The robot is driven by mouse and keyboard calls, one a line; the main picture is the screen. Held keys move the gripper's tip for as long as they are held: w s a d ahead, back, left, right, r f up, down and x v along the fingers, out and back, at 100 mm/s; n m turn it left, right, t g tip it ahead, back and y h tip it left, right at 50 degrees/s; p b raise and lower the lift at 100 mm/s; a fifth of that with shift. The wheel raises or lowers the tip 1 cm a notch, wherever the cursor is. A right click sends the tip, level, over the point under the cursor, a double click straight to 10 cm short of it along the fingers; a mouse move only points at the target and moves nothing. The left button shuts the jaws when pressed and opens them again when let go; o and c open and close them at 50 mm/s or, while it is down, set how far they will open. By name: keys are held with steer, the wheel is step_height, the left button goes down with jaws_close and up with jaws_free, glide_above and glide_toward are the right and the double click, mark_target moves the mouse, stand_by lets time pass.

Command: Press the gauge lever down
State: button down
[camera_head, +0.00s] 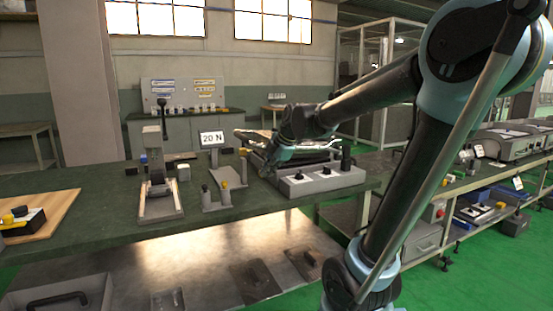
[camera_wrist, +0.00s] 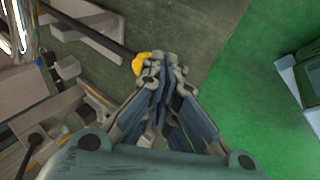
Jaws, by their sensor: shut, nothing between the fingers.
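A grey stand with an upright black-knobbed lever (camera_head: 162,105) is on the green bench, left of centre in the head view. A low grey fixture with a yellow part (camera_head: 224,187) lies right of it. I cannot tell for sure which part is the gauge lever. My gripper (camera_head: 268,166) is over the bench, right of these fixtures, beside the grey control box. In the wrist view, my gripper (camera_wrist: 163,62) is shut and empty. A yellow tip (camera_wrist: 141,63) on a dark bar shows right beside its fingertips; contact is unclear.
A "20 N" sign (camera_head: 211,138) stands behind the fixtures. The grey control box (camera_head: 322,181) with black knobs is close to my gripper's right. A wooden board (camera_head: 40,208) lies at the left. The bench's front strip is clear.

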steer(key=v, duration=0.7)
steer(key=shift+r, duration=0.25)
steer(key=shift+f, duration=0.1)
stand_by(0.4)
steer(key=s+d+f+m+g+h, duration=0.2)
steer(key=s+d+f+m+h, duration=0.2)
steer(key=s+d+f+m, duration=1.5)
steer(key=s+f+m, duration=0.3)
steer(key=f+m, duration=0.1)
steer(key=shift+f+h, duration=0.2)
steer(key=shift+h, duration=0.2)
steer(key=shift+d, duration=0.1)
steer(key=shift+w+f, duration=0.2)
steer(key=shift+w, duration=0.15)
